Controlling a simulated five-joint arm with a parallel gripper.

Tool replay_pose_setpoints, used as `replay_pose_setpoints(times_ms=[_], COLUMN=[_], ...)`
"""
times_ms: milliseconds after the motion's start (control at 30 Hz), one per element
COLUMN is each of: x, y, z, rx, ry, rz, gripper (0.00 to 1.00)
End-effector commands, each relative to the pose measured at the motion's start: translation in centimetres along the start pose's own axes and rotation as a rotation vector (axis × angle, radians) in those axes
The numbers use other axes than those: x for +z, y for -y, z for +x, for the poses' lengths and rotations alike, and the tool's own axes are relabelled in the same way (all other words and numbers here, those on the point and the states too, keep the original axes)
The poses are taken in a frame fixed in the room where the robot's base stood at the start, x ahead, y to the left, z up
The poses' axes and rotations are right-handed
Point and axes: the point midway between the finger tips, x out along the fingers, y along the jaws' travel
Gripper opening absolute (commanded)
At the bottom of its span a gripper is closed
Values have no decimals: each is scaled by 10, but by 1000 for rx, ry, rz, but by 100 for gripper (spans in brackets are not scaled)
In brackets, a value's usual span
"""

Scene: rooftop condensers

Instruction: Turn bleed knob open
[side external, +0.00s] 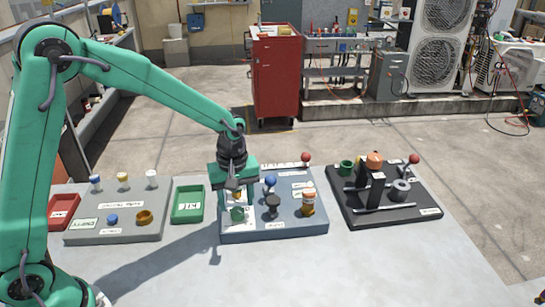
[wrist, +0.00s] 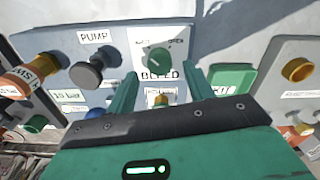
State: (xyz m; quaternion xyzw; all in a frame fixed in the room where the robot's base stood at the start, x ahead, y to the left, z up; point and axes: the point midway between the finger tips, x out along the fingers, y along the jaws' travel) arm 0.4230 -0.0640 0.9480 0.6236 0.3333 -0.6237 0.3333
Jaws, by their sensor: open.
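The bleed knob is a small round green knob (wrist: 158,58) on a white plate with the word BLEED below it in the wrist view. It also shows in the side view (side external: 238,214) near the left front of the blue-grey panel (side external: 275,232). The knob carries a pale mark; its exact direction is too small to tell. My gripper (side external: 234,190) hangs over the panel's left part, just above and behind the knob. In the wrist view my gripper (wrist: 161,74) is open and empty, with one finger on each side of the BLEED label. The fingers appear apart from the knob.
A green tray (side external: 187,204) lies left; a black fixture board (side external: 400,211) lies right. The front tabletop is clear.

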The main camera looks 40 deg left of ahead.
Motion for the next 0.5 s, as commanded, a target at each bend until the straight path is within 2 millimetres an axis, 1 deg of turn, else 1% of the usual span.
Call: replay_pose_setpoints(times_ms=[33, 200, 333, 500], x=[0, 0, 0, 0], y=[1, 1, 0, 0], z=[7, 23, 28, 30], rx=[-3, -3, 0, 0], ry=[1, 1, 0, 0], rz=[0, 0, 0, 0], gripper=[52, 52, 52, 52])
